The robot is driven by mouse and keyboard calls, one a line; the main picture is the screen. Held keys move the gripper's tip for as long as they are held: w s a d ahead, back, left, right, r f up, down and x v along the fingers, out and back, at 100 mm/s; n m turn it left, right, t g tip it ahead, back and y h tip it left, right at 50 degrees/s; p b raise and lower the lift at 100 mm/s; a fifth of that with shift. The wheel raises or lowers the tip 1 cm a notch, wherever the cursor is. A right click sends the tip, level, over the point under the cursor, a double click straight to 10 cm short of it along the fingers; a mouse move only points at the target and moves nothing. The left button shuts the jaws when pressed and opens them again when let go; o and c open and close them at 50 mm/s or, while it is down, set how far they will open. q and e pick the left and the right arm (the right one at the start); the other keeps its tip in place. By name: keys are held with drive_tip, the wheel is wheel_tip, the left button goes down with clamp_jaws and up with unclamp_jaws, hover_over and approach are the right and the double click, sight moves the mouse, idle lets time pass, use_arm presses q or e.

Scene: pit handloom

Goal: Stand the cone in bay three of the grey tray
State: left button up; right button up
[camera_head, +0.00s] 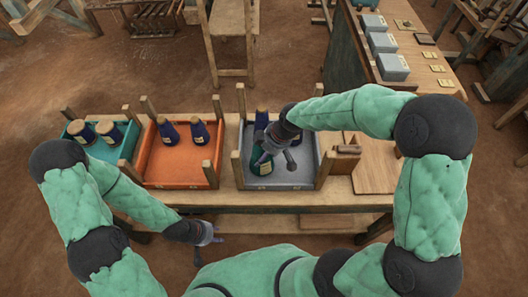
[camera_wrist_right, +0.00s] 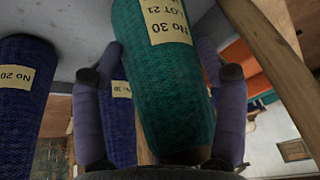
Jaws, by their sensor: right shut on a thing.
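The grey tray (camera_head: 308,172) stands on the bench, third from the left. My right gripper (camera_head: 272,148) is over it, shut on a green cone (camera_head: 262,164). In the right wrist view the green cone (camera_wrist_right: 165,85) sits between the fingers of the right gripper (camera_wrist_right: 168,75), with a cream label reading No 30 LOT 21. Two blue cones, one labelled No 20 (camera_wrist_right: 22,90) and one partly hidden behind the green cone (camera_wrist_right: 121,120), show there too. Whether the held cone touches the tray floor is unclear. My left gripper (camera_head: 212,243) is empty and appears open in front of the bench.
An orange tray (camera_head: 180,172) with two blue cones and a teal tray (camera_head: 122,152) with pale-topped cones stand to the left. Wooden posts (camera_head: 236,170) rise at the trays' corners. A wooden board (camera_head: 372,170) lies right. Grey boxes (camera_head: 392,67) stand on the far table.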

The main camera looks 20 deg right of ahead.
drive_tip(key=shift+f, duration=0.15)
drive_tip(key=o, duration=1.3)
drive_tip(key=shift+o, duration=0.2)
drive_tip(key=p+v, duration=0.3)
drive_tip(key=v, duration=0.9)
